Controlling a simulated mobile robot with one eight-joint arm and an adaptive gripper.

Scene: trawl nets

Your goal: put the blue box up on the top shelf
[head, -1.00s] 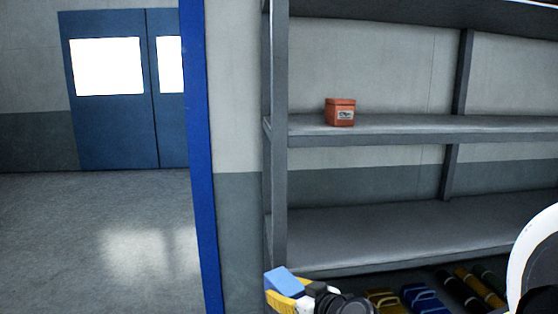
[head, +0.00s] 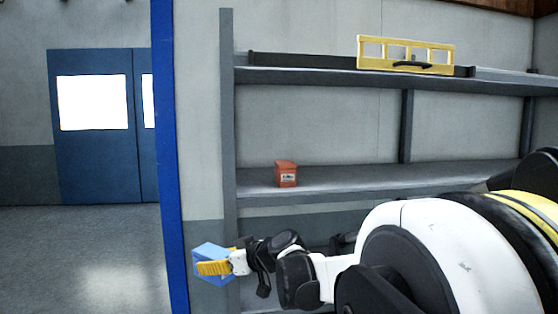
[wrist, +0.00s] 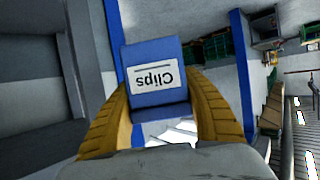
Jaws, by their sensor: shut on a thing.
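The blue box (head: 208,256) is held in my gripper (head: 222,264) at the lower left of the shelf unit in the head view. In the wrist view the blue box (wrist: 152,54) sits between the two yellow fingers of my gripper (wrist: 158,105), and its white label reads "Clips" upside down. The gripper is shut on it. The top shelf (head: 300,76) is high above the gripper, on the grey rack. The box is in front of the rack's left post, well below the top shelf.
An orange box (head: 286,174) sits on the middle shelf (head: 330,184). A blue post (head: 168,150) stands left of the rack.

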